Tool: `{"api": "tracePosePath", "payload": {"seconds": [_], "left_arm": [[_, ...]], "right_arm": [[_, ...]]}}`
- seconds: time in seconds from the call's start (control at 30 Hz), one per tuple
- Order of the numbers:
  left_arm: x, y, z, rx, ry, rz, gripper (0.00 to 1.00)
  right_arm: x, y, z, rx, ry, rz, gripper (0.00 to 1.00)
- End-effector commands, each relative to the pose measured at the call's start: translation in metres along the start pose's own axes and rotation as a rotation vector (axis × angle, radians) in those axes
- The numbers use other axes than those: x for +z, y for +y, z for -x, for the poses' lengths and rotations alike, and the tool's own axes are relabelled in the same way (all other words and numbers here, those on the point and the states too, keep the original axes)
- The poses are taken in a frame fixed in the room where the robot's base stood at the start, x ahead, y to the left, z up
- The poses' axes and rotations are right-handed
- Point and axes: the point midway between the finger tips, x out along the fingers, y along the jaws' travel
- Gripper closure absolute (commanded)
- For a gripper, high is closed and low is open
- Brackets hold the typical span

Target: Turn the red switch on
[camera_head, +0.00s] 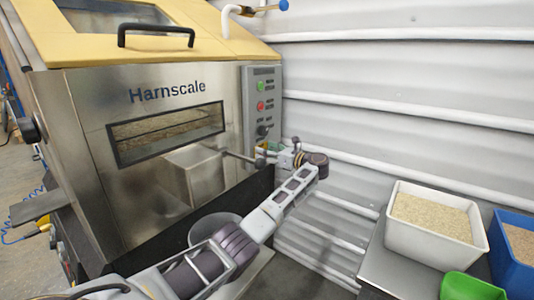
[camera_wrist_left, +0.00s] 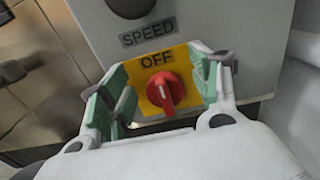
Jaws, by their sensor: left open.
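The red switch (camera_wrist_left: 165,92) is a rotary knob on a yellow plate (camera_wrist_left: 176,62) marked OFF, below the word SPEED, in the left wrist view. In the head view, the left gripper (camera_head: 271,148) is at the lower end of the control panel (camera_head: 262,100) and hides the switch. My right gripper is in neither view.
The steel Harnscale hopper (camera_head: 85,135) with a yellow lid (camera_head: 75,45) fills the left. A metal rod (camera_head: 240,158) sticks out near the gripper. A ribbed wall (camera_head: 400,85) stands behind. A white grain bin (camera_head: 410,236), blue bin (camera_head: 515,275) and green container (camera_head: 468,288) are at right.

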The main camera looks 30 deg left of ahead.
Motion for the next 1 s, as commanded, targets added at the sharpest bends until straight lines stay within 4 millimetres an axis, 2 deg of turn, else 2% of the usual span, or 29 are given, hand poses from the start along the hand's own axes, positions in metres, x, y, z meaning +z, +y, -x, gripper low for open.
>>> {"api": "tracePosePath", "payload": {"seconds": [0.27,0.63,1.0], "left_arm": [[0.0004,0.0000,-0.0010,0.000,0.000,0.000,0.38],[0.0003,-0.0001,-0.0008,0.000,0.000,0.000,0.83],[-0.0001,-0.0005,-0.0008,-0.001,0.002,-0.017,0.83]], "right_arm": [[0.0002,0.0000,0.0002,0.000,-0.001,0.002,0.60],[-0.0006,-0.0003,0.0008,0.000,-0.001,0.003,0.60],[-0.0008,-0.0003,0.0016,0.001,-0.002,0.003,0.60]]}}
